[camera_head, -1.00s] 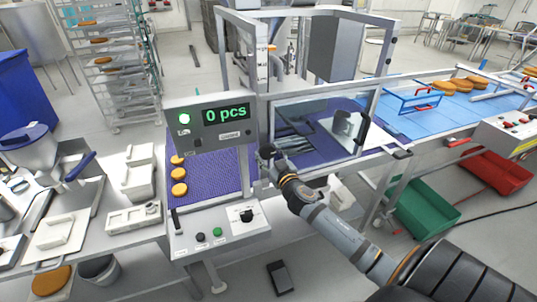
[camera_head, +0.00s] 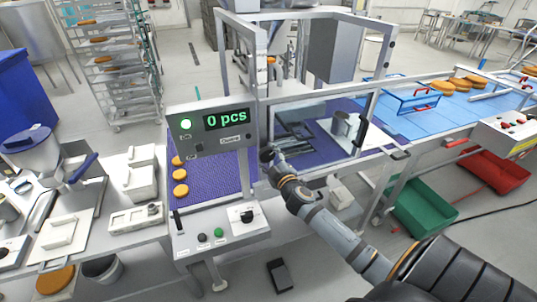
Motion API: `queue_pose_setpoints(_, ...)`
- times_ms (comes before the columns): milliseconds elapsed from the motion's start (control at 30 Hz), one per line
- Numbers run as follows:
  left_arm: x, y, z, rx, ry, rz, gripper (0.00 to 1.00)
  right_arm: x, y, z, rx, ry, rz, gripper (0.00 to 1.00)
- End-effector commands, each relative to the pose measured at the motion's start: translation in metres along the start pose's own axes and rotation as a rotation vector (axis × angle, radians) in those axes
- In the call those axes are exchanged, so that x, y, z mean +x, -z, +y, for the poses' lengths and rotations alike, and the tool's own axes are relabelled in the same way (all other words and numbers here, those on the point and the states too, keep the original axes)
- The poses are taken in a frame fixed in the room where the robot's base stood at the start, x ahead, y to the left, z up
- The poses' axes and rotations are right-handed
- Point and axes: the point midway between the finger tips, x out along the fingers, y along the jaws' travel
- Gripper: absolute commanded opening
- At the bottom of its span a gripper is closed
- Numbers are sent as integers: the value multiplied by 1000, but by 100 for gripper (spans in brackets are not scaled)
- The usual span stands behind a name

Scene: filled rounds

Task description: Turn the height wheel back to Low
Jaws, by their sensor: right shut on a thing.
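My right gripper (camera_head: 270,157) reaches in from the lower right to the post beside the purple belt. It is shut on a small dark round part, which looks like the height wheel (camera_head: 265,152). The gripper hides much of the wheel, and its Low mark and setting cannot be read. My left gripper is not in view.
Several round brown pieces (camera_head: 180,175) lie on the purple belt. A guard frame (camera_head: 320,88) stands close behind my gripper.

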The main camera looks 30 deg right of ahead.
Motion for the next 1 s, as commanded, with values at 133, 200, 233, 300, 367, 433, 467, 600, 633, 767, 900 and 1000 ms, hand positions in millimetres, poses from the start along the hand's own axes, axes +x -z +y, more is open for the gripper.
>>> queue_pose_setpoints(133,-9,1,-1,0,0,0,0,0,0,1,-137,3,-11,22)
queue_pose_setpoints(200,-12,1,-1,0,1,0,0,0,0,1,-203,4,-15,22)
queue_pose_setpoints(233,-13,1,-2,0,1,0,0,0,0,1,-231,5,-17,22)
queue_pose_setpoints(300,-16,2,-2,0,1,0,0,0,1,1,-297,6,-21,22)
queue_pose_setpoints(367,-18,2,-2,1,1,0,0,0,1,1,-353,7,-25,22)
queue_pose_setpoints(433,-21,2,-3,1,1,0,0,0,1,1,-420,8,-29,22)
queue_pose_setpoints(467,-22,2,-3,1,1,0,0,0,1,1,-449,8,-31,22)
queue_pose_setpoints(600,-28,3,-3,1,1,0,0,0,0,1,-582,10,-40,22)
queue_pose_setpoints(633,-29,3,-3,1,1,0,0,0,1,1,-610,11,-42,22)
queue_pose_setpoints(767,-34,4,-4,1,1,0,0,0,1,1,-733,12,-49,22)
queue_pose_setpoints(900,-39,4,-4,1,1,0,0,-1,0,1,-866,15,-58,22)
queue_pose_setpoints(1000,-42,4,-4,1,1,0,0,-1,1,1,-961,16,-64,22)
